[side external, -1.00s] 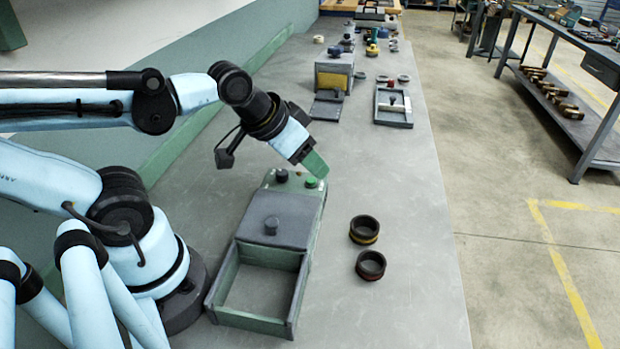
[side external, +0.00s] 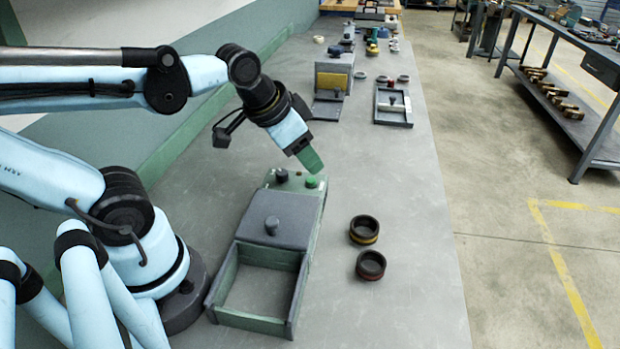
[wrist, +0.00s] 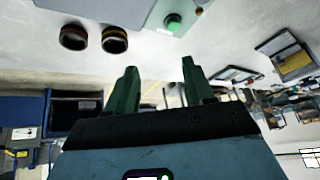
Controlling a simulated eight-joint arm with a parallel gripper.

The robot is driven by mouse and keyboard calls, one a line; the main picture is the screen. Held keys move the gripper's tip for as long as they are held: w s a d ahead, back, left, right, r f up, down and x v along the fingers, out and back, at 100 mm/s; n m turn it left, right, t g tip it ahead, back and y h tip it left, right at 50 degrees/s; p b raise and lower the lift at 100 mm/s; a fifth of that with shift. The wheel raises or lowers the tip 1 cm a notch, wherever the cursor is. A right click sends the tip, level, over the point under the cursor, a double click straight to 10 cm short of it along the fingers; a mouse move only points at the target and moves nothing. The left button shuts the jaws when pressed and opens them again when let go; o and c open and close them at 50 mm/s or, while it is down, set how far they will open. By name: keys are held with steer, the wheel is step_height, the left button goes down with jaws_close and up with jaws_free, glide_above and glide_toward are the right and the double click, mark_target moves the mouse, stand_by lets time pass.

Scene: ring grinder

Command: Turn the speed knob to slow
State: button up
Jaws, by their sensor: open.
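The grey-green grinder (side external: 315,222) stands on the bench. Its far panel carries a small black knob (side external: 281,175) and a green button (side external: 311,182). I cannot read any speed marks or tell where a knob points. My gripper (side external: 310,160) is just above the far panel, apart from it, close over the green button. In the wrist view its two green fingers (wrist: 160,80) are spread with nothing between them. The green button also shows in the wrist view (wrist: 173,23), beyond the fingertips.
Two dark rings, one with a yellow band (side external: 364,230) and one with a red band (side external: 371,265), lie right of the grinder. An open, empty tray (side external: 250,324) fronts the grinder. A yellow-grey box (side external: 334,72) and a grey tray (side external: 393,107) stand farther back.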

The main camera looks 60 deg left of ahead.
mark_target(282, 172)
steer(key=a+r+m+g, duration=0.4)
steer(key=a+m+g, duration=0.25)
steer(key=m, duration=0.25)
steer(key=shift+t, duration=0.25)
steer(key=shift+s+a+f, duration=0.1)
steer(key=shift+a+f, duration=0.05)
steer(key=shift+f, duration=1.8)
steer(key=shift+s+a+f, duration=0.1)
steer(key=shift+f, duration=1.85)
steer(key=shift+s+a+f, duration=0.1)
steer(key=shift+a+f, duration=0.05)
steer(key=shift+f, duration=1.8)
steer(key=shift+c, duration=0.5)
jaws_close()
